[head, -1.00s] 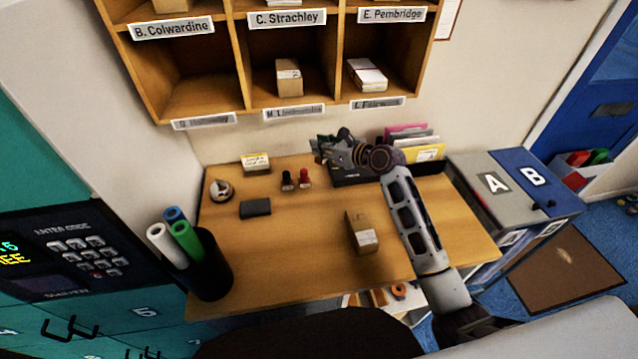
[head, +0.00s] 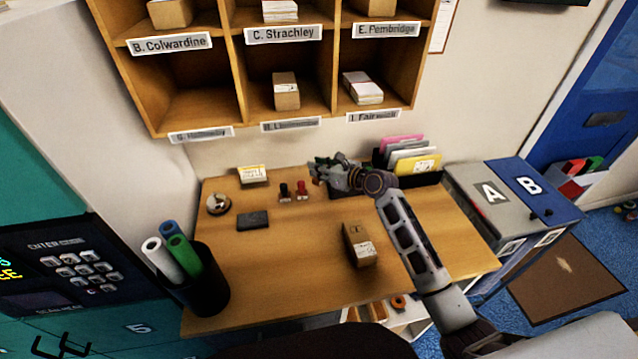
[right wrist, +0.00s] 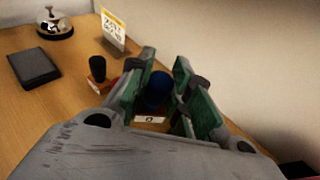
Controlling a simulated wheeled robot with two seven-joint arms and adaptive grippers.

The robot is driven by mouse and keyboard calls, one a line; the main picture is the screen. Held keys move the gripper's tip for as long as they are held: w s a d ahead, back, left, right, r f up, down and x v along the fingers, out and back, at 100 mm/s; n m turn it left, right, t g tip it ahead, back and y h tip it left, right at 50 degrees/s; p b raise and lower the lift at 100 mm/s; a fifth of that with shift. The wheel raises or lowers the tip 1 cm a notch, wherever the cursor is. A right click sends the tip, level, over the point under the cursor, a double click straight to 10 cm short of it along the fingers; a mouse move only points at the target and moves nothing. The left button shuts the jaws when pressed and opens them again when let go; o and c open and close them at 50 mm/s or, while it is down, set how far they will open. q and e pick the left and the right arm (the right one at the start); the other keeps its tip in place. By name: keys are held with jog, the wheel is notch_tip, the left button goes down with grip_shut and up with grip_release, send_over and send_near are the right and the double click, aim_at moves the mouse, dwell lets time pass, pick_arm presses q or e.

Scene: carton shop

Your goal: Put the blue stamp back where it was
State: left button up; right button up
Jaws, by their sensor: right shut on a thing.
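The blue stamp shows in the right wrist view, with its dark blue knob (right wrist: 158,88) between the green-padded fingers and its wooden base below. My right gripper (head: 319,168) is shut on it, low over the back of the desk, just right of the red stamp (head: 302,187). The black stamp (head: 284,191) stands left of the red one; it also shows in the right wrist view (right wrist: 98,72). In the head view the gripper hides the blue stamp. I cannot tell whether its base touches the desk. My left gripper is not in view.
A dark ink pad (head: 253,221), a bell (head: 218,204) and a small sign (head: 253,175) are on the desk's left. A carton (head: 360,245) lies in the middle. A file rack (head: 420,178) stands behind my right arm. Pigeonholes (head: 240,85) hang above.

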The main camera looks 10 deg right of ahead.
aim_at(322, 182)
jog(key=shift+f, duration=1.1)
jog(key=shift+f+b, duration=0.3)
jog(key=shift+f, duration=1.6)
jog(key=o, duration=0.8)
jog(key=shift+f, duration=0.1)
jog(key=shift+v, duration=6.1)
jog(key=shift+a, duration=0.1)
